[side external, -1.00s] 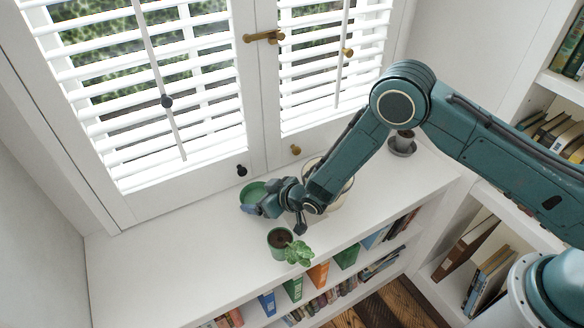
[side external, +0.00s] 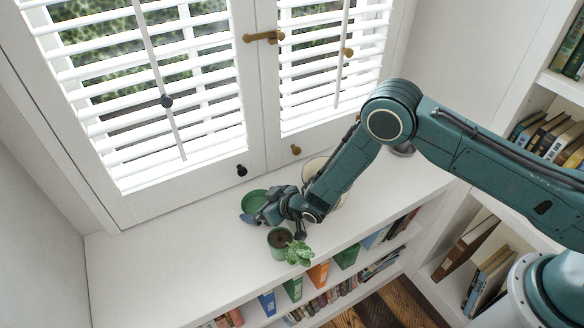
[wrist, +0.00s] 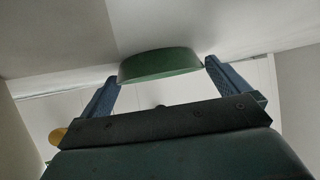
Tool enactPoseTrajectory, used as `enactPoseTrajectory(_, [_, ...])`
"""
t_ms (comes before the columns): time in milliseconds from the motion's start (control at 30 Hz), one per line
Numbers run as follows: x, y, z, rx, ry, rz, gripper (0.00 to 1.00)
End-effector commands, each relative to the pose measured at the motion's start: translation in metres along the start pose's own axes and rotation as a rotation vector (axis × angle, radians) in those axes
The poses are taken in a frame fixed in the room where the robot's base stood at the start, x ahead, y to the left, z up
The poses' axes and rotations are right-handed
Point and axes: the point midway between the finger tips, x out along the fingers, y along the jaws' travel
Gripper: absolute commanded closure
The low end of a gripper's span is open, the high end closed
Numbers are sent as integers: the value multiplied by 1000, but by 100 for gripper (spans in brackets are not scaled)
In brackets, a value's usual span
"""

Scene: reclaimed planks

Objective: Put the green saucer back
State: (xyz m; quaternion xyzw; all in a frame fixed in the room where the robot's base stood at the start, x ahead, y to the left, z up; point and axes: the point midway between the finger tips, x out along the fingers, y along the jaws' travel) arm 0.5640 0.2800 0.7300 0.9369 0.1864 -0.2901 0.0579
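The green saucer (side external: 252,201) is at the left end of my gripper, above or on the white ledge; I cannot tell whether it touches the ledge. In the wrist view the saucer (wrist: 160,64) sits between the two blue fingertips, which meet its left and right edges. My gripper (side external: 258,214) is shut on it. The green pot (side external: 279,243) with a leafy plant stands on the ledge just in front of my gripper, close to the saucer.
The white ledge (side external: 165,258) is clear to the left. The shuttered window (side external: 160,100) with knobs rises behind. A pale round object (side external: 314,169) and a grey saucer (side external: 403,151) are partly hidden behind my arm. Books (side external: 318,275) fill the shelf below the ledge.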

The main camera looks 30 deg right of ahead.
Motion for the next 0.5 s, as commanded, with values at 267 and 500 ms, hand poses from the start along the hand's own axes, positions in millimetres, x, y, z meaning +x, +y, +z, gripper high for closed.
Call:
enactPoseTrajectory(267, [-2,0,-3,0,0,0,0])
enactPoseTrajectory(500, [-15,0,-3,0,0,0,0])
